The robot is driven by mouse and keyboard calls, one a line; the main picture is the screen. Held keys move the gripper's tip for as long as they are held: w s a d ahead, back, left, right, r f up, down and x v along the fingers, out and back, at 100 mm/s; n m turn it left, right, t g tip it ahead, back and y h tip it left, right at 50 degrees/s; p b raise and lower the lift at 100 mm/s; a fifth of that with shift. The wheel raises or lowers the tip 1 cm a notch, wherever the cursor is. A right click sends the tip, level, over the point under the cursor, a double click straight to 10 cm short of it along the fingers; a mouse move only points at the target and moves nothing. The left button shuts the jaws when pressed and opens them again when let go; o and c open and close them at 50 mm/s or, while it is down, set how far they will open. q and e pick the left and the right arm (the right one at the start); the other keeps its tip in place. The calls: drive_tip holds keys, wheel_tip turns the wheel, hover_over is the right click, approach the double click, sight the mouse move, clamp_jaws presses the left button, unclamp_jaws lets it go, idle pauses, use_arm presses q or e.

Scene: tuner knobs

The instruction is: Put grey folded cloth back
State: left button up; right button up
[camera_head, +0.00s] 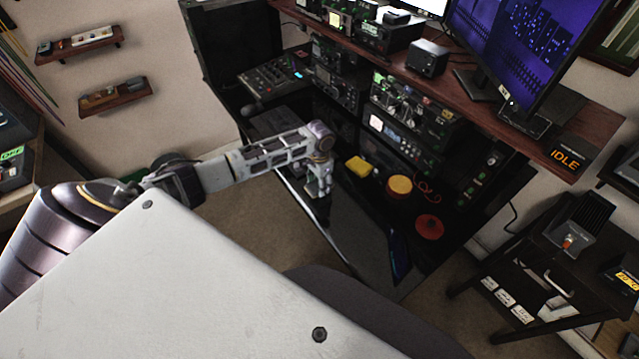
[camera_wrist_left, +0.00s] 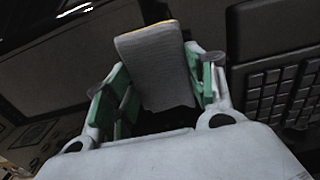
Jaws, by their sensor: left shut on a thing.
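The grey folded cloth (camera_wrist_left: 157,65) is in the left wrist view, a flat grey pad with a thin yellow-orange edge at its far end. My left gripper (camera_wrist_left: 153,85) is shut on it, with green-lined fingers on both sides of the cloth. In the head view my left gripper (camera_head: 319,186) points down over the dark desk surface (camera_head: 345,220). The cloth is hard to make out there, largely hidden by the gripper. I cannot tell whether the cloth touches the desk. My right gripper is not in view.
Right of the gripper are a yellow block (camera_head: 359,166), a round yellow-topped item (camera_head: 399,185) and a round red item (camera_head: 429,227). Radio racks (camera_head: 410,110) stand behind, under a wooden shelf (camera_head: 480,115). A keyboard (camera_wrist_left: 280,90) lies right in the wrist view.

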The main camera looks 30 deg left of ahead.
use_arm(q)
drive_tip(key=shift+f, duration=0.1)
drive_tip(key=o, duration=1)
wheel_tip(320, 180, up, 12)
drive_tip(key=shift+r, duration=0.15)
idle(0.4)
idle(0.4)
